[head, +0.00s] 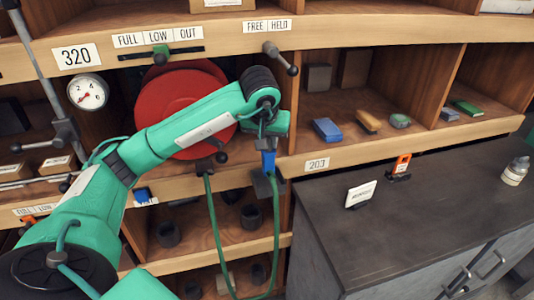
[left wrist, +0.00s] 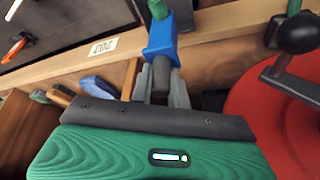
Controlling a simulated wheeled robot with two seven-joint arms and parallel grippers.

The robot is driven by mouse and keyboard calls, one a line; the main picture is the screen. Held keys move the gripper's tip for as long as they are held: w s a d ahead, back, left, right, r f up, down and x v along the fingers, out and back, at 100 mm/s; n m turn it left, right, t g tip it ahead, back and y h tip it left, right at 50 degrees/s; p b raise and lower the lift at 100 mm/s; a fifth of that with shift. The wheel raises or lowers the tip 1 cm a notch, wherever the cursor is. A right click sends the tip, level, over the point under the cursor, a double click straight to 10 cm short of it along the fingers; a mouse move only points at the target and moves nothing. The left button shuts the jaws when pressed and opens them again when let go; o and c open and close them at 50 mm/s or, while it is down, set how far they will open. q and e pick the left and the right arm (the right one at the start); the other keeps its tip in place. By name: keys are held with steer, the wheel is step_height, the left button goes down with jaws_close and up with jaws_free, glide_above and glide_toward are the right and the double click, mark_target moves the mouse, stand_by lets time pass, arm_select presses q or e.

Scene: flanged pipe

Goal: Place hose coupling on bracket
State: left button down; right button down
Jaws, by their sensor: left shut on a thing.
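My left gripper (left wrist: 161,85) points down at the shelf's front edge, its fingers shut on the dark grey end of the blue hose coupling (head: 268,162). The coupling's blue body also shows beyond the fingertips in the left wrist view (left wrist: 161,36). The green hose (head: 276,225) leaves the coupling's far end and hangs in a loop from the red reel (head: 170,112). A dark bracket (head: 262,186) is at the shelf edge, right at the coupling's lower end. I cannot tell whether the coupling sits in it or just in front. My right gripper is out of view.
A grey cabinet top (head: 430,190) at right carries an orange-and-black clamp (head: 401,166), a small white sign (head: 361,194) and a bottle (head: 515,171). A black-knobbed lever (head: 281,58) juts out above my wrist. Shelf compartments hold blocks and brushes.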

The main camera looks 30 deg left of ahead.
mark_target(268, 151)
arm_select(q)
steer(key=shift+f+p, duration=0.55)
steer(key=shift+f, duration=1.75)
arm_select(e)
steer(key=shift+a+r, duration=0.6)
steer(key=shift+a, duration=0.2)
arm_select(q)
steer(key=shift+f, duration=0.1)
steer(key=c, duration=1.8)
jaws_free()
steer(key=shift+f, duration=0.1)
steer(key=o, duration=0.5)
steer(key=shift+c, duration=0.2)
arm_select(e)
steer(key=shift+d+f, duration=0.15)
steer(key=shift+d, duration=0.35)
